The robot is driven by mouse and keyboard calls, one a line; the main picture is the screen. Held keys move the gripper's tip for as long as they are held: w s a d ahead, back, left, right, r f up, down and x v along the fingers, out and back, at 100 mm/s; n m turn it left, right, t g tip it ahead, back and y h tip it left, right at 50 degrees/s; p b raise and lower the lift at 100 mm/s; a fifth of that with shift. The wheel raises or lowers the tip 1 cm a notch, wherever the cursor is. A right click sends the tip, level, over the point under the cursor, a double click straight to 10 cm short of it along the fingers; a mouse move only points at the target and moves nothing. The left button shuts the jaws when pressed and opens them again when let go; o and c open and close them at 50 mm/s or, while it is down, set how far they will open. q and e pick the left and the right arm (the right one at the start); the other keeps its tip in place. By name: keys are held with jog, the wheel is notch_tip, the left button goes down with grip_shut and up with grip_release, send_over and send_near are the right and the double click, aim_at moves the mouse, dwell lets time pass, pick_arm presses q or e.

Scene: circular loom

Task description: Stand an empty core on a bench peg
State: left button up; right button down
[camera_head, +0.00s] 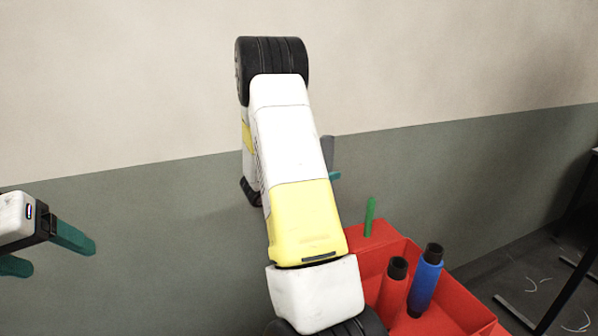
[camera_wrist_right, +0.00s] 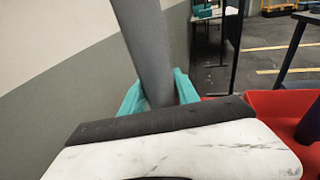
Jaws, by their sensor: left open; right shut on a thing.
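A plain grey tube, which looks like the empty core (camera_wrist_right: 146,45), stands between the teal fingers of my right gripper (camera_wrist_right: 160,92) in the right wrist view. The gripper is shut on it. In the head view my right arm hides most of this gripper; only a teal fingertip (camera_head: 335,175) and part of the grey core (camera_head: 327,152) show beside the arm. My left gripper (camera_head: 48,252) is open and empty at the left edge of the head view. No bench peg can be made out with certainty.
A red divided bin (camera_head: 455,300) stands at lower right. It holds a red bobbin (camera_head: 393,292) and a blue bobbin (camera_head: 424,285), both dark-topped, and a green upright rod (camera_head: 370,216). Dark metal legs (camera_head: 572,290) stand at far right. A grey-and-beige wall is behind.

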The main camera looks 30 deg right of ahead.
jog(key=shift+f, duration=0.75)
jog(key=shift+f, duration=2.45)
jog(key=shift+f, duration=2.6)
